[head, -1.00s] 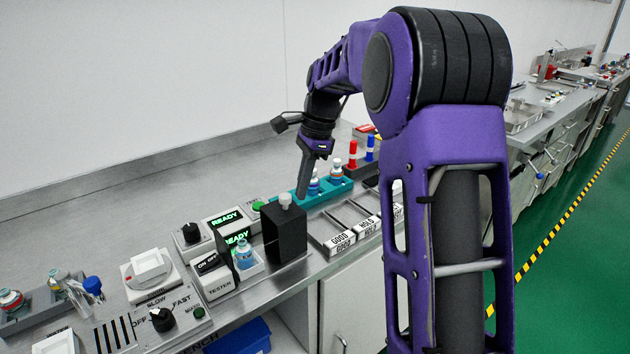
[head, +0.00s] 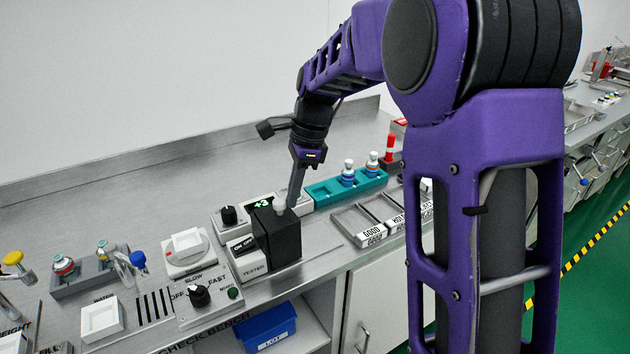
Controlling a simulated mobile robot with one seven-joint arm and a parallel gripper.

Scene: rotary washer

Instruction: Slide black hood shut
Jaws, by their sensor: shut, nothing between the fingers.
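The black hood (head: 277,238) is an upright black box with a pale knob (head: 279,203) on top. It stands against the white tester (head: 243,262), over the place where the vial cup was, and the cup and vial are hidden. The tester's ON/OFF switch (head: 243,244) shows at its left. My gripper (head: 293,200) is shut and empty, pointing down at the right side of the knob. I cannot tell whether it touches the hood or the knob.
A green display (head: 262,203) is partly hidden behind the hood. A teal rack (head: 345,187) with vials and GOOD/HOLD trays (head: 372,230) stand to the right. A SLOW/FAST dial panel (head: 200,297) is at the left. Bare bench lies just right of the hood.

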